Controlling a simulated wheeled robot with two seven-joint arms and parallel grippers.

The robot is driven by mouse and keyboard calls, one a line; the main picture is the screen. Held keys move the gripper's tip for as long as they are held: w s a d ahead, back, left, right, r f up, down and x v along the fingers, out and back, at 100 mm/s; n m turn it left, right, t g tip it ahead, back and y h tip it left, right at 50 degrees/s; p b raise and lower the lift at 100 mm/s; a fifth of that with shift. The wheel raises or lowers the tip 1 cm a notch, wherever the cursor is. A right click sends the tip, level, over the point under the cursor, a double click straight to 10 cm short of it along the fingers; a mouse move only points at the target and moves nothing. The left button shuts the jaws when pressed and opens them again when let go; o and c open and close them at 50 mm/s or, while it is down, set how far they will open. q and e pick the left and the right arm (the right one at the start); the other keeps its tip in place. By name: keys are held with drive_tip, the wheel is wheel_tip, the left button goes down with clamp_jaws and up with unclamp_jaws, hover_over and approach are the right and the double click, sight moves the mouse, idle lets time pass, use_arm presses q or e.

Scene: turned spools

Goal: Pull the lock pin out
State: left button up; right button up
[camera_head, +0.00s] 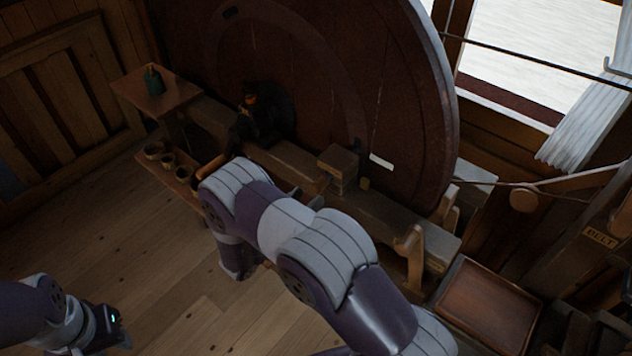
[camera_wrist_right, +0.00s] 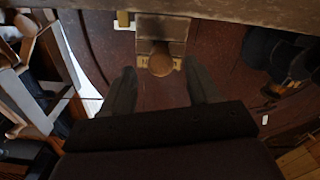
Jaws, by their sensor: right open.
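A round wooden knob (camera_wrist_right: 160,60), which looks like the lock pin's head, sticks out from a wooden block (camera_wrist_right: 163,28) with a pale label. The block also shows in the head view (camera_head: 338,160), on the beam before the big wheel. In the right wrist view my right gripper (camera_wrist_right: 163,78) is open and empty, its two fingers apart on either side of the knob's line; I cannot tell whether the knob is between them. In the head view my right arm hides most of that gripper. My left gripper (camera_head: 117,335) is at the lower left, far from the block; its fingers are unclear.
The large dark red wheel (camera_head: 330,70) stands behind the wooden beam (camera_head: 385,212). A brown tray (camera_head: 487,305) lies at the right. The floor at left is clear.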

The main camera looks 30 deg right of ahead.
sight(314, 191)
drive_tip(key=x, duration=0.3)
drive_tip(key=shift+w+r+p, duration=0.1)
drive_tip(key=shift+w+p, duration=0.05)
drive_tip(key=shift+p, duration=0.25)
drive_tip(key=shift+w+d, duration=0.1)
drive_tip(key=shift+d, duration=0.55)
drive_tip(key=shift+w+d, duration=0.1)
drive_tip(key=shift+d, duration=0.05)
